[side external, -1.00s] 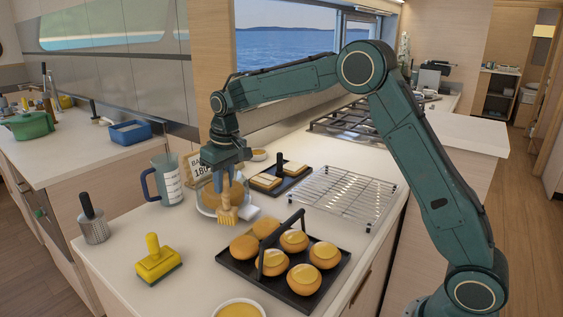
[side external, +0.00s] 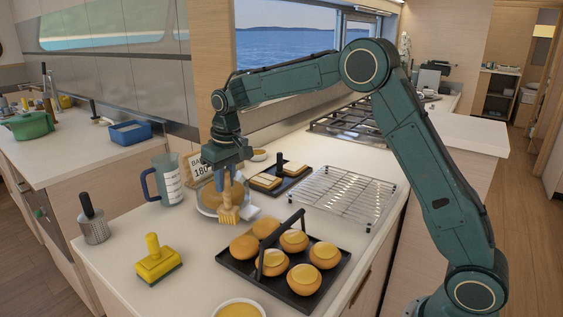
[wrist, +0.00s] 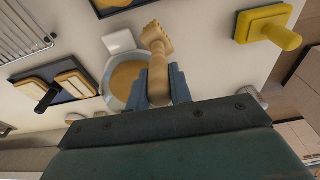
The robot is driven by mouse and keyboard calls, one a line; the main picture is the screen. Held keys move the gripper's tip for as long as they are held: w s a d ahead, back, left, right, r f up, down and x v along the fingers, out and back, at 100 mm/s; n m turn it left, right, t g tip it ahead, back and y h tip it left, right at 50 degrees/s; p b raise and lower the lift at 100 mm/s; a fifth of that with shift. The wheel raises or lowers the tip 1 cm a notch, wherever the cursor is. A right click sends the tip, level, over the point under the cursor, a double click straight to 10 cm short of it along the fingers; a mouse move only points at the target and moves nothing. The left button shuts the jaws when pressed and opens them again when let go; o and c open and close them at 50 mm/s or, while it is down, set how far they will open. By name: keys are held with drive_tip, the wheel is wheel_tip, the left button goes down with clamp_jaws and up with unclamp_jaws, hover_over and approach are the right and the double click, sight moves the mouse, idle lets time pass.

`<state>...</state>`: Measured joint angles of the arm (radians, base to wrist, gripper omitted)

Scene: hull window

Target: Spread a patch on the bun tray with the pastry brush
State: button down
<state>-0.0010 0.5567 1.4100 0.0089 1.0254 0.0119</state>
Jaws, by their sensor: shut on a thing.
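My gripper (side external: 226,178) is shut on the handle of the pastry brush (side external: 229,212), a wooden brush with pale bristles pointing down. In the wrist view the brush (wrist: 155,42) sticks out from between the blue fingers of my gripper (wrist: 160,85). The brush is in front of a bowl of tan contents (side external: 208,205); in the wrist view the bowl (wrist: 114,88) is beside and partly behind it. The black bun tray (side external: 306,301) holds several round golden buns and has a dark handle over it. Some buns have a lighter, shiny patch on top. The brush is apart from the tray.
A yellow scrubber (side external: 158,262) stands at the front left, near a metal cup with a black handle (side external: 94,225). A measuring jug (side external: 168,180), a small pastry tray (side external: 290,180) and a wire rack (side external: 345,196) stand around the back. A bowl of yellow liquid (side external: 240,309) is at the front edge.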

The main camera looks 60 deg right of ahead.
drive_tip(key=s+d+r+m, duration=0.1)
drive_tip(key=s+r+m, duration=0.3)
drive_tip(key=s+r, duration=0.3)
drive_tip(key=shift+s+d+h, duration=0.3)
drive_tip(key=shift+s, duration=0.9)
drive_tip(key=shift+f, duration=0.2)
drive_tip(key=a+f, duration=0.3)
drive_tip(key=a, duration=0.5)
drive_tip(key=shift+a+f, duration=0.2)
drive_tip(key=shift+f, duration=0.2)
